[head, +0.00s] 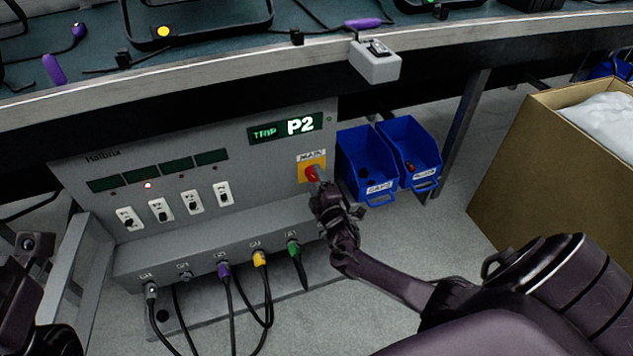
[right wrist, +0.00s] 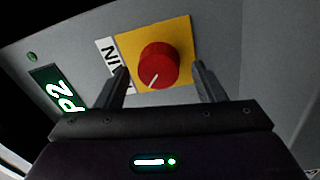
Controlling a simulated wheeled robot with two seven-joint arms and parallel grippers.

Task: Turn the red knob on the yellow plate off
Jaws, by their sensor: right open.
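The red knob (head: 312,173) sits on a yellow plate (head: 304,164) at the right end of the grey panel, under a label reading MAIN. In the right wrist view the knob (right wrist: 159,66) shows whole, with a white pointer line, on the yellow plate (right wrist: 179,29). My right gripper (head: 321,182) is right in front of the knob. In the right wrist view my gripper (right wrist: 162,82) is open, with one finger on each side of the knob and gaps between. My left arm shows at the lower left of the head view; its fingers cannot be made out.
The grey panel (head: 225,139) has a display (head: 286,128) reading TRIP P2, several white switches and plugged cables below. Blue bins (head: 366,163) stand to the right of the knob. A cardboard box (head: 535,150) is further right. The bench edge (head: 240,62) overhangs the panel.

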